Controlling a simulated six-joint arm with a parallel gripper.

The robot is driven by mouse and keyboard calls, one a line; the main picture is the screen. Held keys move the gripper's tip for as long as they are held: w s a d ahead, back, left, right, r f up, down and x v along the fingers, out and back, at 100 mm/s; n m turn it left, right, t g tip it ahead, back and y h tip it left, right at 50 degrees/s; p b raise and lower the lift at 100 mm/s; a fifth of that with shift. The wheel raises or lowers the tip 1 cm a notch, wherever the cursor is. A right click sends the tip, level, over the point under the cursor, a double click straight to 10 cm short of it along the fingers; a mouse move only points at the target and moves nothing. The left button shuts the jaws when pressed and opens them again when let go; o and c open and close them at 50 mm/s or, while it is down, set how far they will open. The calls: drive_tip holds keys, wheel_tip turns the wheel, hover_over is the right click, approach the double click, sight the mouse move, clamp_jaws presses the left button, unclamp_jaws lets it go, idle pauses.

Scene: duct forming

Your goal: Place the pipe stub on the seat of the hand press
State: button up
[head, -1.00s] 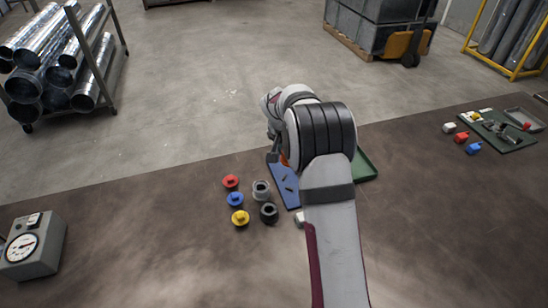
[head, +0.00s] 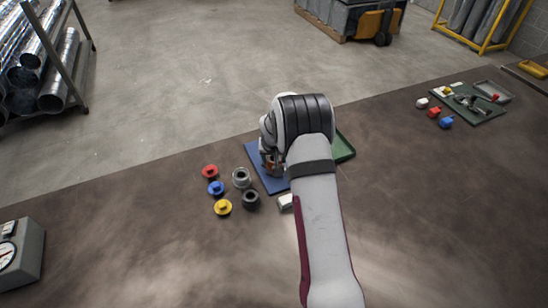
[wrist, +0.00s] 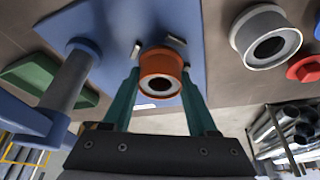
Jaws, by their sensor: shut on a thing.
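My gripper (wrist: 158,92) is shut on an orange pipe stub (wrist: 160,64), whose open end with a pale inner ring faces the wrist camera. In the head view my gripper (head: 272,166) is low over the hand press's blue base plate (head: 256,152), partly hidden by my arm. The wrist view shows the base plate (wrist: 186,14) behind the stub, with small metal pieces (wrist: 175,41) around it. The press's grey column (wrist: 68,80) and blue arm (wrist: 25,122) are to the left. I cannot tell whether the stub touches the seat.
Grey (head: 241,177) and black (head: 250,198) collars and red, blue and yellow caps (head: 223,207) stand left of the plate. A white block (head: 286,202) is close in front. A green tray (head: 344,147) is to the right.

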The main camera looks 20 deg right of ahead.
drive_tip(key=shift+f, duration=0.1)
drive_tip(key=o, duration=1.4)
drive_tip(key=v, duration=1.2)
drive_tip(key=s+a+r+g+y, duration=0.1)
drive_tip(key=s+a+r, duration=0.35)
drive_tip(key=s, duration=0.35)
drive_tip(key=s+a+r+g+y, duration=0.1)
drive_tip(key=s+a+r, duration=0.35)
drive_tip(key=s, duration=0.35)
drive_tip(key=s+a, duration=0.2)
drive_tip(key=s, duration=0.4)
drive_tip(key=s+a+g+y, duration=0.1)
drive_tip(key=s+a, duration=0.2)
drive_tip(key=s, duration=0.4)
drive_tip(key=s+a+m+g, duration=0.1)
drive_tip(key=s+a, duration=0.1)
drive_tip(key=s, duration=0.5)
drive_tip(key=shift+a+f+y, duration=0.25)
drive_tip(key=shift+a+y, duration=0.05)
drive_tip(key=shift+a, duration=0.1)
